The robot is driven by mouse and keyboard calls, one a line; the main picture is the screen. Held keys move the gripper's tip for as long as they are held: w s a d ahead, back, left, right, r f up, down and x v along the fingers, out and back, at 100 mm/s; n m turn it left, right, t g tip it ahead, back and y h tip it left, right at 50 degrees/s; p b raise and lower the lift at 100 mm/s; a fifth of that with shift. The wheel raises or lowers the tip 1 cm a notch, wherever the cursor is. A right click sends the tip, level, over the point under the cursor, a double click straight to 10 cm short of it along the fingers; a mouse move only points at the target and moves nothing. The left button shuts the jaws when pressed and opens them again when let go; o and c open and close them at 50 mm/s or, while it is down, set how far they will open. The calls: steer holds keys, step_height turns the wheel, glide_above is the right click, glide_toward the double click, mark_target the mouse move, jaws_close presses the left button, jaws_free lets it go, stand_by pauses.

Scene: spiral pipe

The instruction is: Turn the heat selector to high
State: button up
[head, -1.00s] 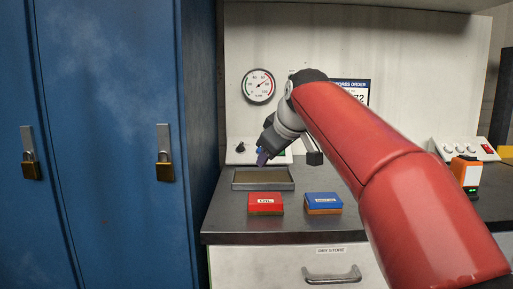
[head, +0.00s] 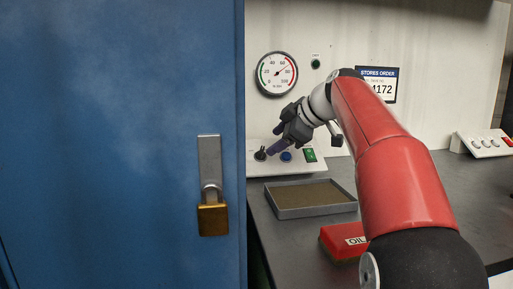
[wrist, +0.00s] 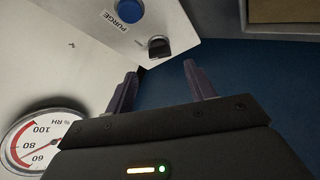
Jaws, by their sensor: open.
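A blue locker with a brass padlock (head: 212,218) stands close on the left. A grey tray (head: 312,211) and a red OIL box (head: 340,240) lie on the counter. A round gauge (head: 276,74) hangs above the panel. Another switch panel (head: 485,143) is at right.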

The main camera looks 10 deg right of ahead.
mark_target(262, 152)
steer(key=x, duration=0.6)
steer(key=c, duration=1)
steer(key=shift+s+f+m+t+b, duration=0.15)
steer(key=shift+f+m+t+b, duration=0.2)
steer(key=shift+m+b, duration=0.75)
steer(key=m, duration=0.1)
steer(key=m+t+h+b, duration=0.1)
steer(key=shift+r+m, duration=0.25)
steer(key=shift+m, duration=0.05)
steer(key=o, duration=1)
